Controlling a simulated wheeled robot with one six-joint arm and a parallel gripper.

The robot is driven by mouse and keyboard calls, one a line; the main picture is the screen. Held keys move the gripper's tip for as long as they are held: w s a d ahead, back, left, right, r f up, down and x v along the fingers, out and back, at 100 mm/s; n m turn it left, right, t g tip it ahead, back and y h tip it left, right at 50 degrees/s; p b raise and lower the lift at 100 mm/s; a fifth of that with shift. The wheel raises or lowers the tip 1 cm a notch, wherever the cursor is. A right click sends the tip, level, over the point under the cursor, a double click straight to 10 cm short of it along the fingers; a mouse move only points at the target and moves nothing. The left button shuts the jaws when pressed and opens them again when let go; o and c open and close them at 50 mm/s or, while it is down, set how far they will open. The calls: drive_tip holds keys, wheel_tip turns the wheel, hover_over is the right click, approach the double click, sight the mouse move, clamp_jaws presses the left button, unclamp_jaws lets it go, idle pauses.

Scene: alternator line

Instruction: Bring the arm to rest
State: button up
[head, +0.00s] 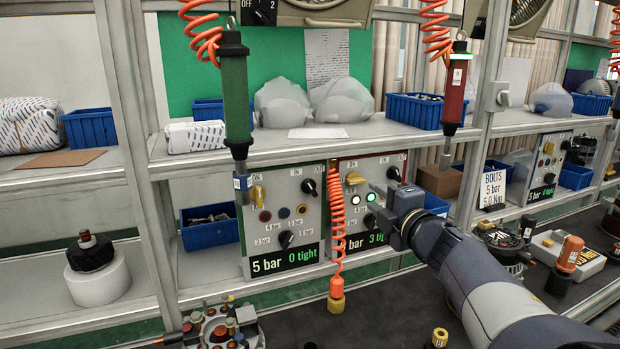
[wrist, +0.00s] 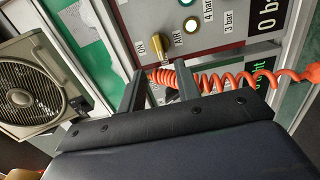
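My arm (head: 480,285) reaches in from the lower right in the head view. My gripper (head: 372,200) is raised in front of the right-hand control panel (head: 345,177), which reads "3 tight" and has lit lamps. In the wrist view my gripper (wrist: 160,72) shows two dark fingers standing apart, with nothing held between them. An orange coiled hose (wrist: 228,82) passes behind the fingers there, in front of a panel with a yellow knob (wrist: 153,46). I cannot tell whether the fingers touch the panel or hose.
A green tool (head: 235,95) and a red tool (head: 455,90) hang on orange coils. An orange coil with a brass end (head: 337,303) hangs left of my gripper. Shelf posts (head: 135,130) stand in front. Alternator parts (head: 500,240) lie on the bench at right.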

sight(356, 183)
drive_tip(key=x, duration=0.7)
drive_tip(key=shift+w+a, duration=0.1)
drive_tip(key=shift+w, duration=0.2)
drive_tip(key=shift+s, duration=0.1)
